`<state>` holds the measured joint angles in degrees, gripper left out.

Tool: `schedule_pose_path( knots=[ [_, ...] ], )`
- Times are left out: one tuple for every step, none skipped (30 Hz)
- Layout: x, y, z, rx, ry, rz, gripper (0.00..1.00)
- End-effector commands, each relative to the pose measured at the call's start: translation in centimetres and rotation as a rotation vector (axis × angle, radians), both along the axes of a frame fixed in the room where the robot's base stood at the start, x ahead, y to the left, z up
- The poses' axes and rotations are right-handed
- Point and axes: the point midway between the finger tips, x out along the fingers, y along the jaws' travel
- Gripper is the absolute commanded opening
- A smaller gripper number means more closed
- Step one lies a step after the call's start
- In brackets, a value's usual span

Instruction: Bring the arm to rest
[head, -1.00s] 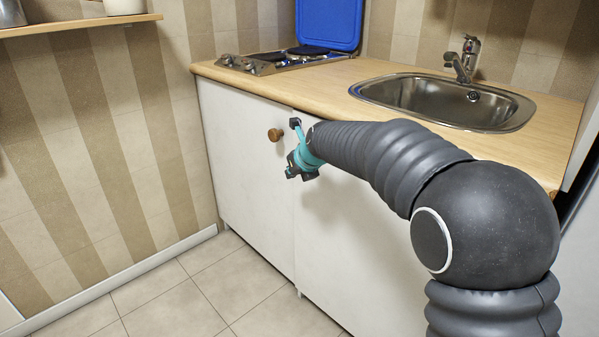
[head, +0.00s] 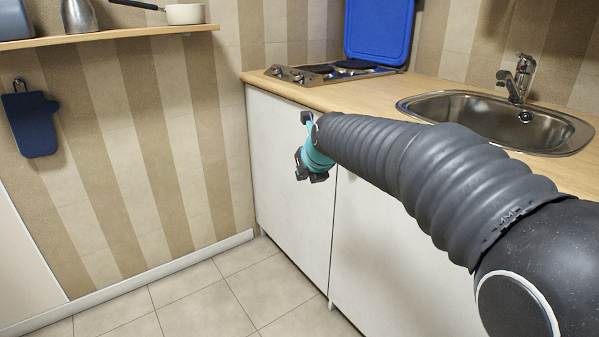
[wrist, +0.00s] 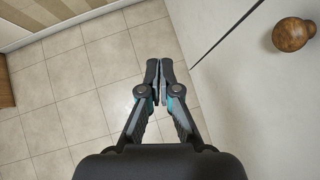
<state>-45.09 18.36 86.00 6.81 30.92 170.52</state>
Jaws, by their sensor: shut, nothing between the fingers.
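My gripper (head: 312,176) hangs in front of the white cabinet doors, below the worktop edge, at the end of my dark arm. In the wrist view its two fingers (wrist: 160,68) are together and empty, pointing out over the floor tiles. The blue hob lid (head: 379,32) stands raised behind the hob (head: 335,71), upright against the wall. My gripper is well apart from the lid.
A wooden knob (wrist: 293,34) on the cabinet door (wrist: 270,105) is close to the right of my fingers in the wrist view. The worktop (head: 318,96) holds a steel sink (head: 480,118). A shelf (head: 120,34) with pots is at upper left. The tiled floor (head: 215,300) is clear.

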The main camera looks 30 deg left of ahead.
Motion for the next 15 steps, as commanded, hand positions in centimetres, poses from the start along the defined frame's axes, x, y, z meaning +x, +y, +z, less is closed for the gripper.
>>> schedule_pose_path(
  knots=[
    [-0.35, 0.20, 0.27, 0.000, 0.001, 0.002, 0.00],
    [-0.49, 0.27, 0.37, 0.001, 0.001, 0.001, 0.00],
    [-0.62, 0.34, 0.50, 0.000, 0.001, 0.002, 0.00],
    [-0.68, 0.37, 0.56, 0.000, 0.001, 0.002, 0.00],
    [-0.73, 0.40, 0.61, 0.000, 0.001, 0.002, 0.00],
    [-0.76, 0.42, 0.65, 0.000, 0.000, 0.003, 0.00],
    [-0.81, 0.45, 0.66, 0.000, 0.000, 0.003, 0.00],
    [-0.83, 0.48, 0.67, 0.000, 0.000, 0.003, 0.00],
    [-0.83, 0.48, 0.67, -0.001, -0.002, 0.005, 0.00],
    [-0.83, 0.48, 0.67, -0.004, -0.004, 0.008, 0.00],
    [-0.82, 0.47, 0.67, -0.009, -0.010, 0.016, 0.00],
    [-0.82, 0.47, 0.67, -0.019, -0.023, 0.034, 0.00],
    [-0.82, 0.47, 0.66, -0.032, -0.036, 0.052, 0.00],
    [-0.83, 0.46, 0.63, -0.047, -0.053, 0.076, 0.00],
    [-0.87, 0.42, 0.59, -0.074, -0.081, 0.115, 0.00]
  ],
)
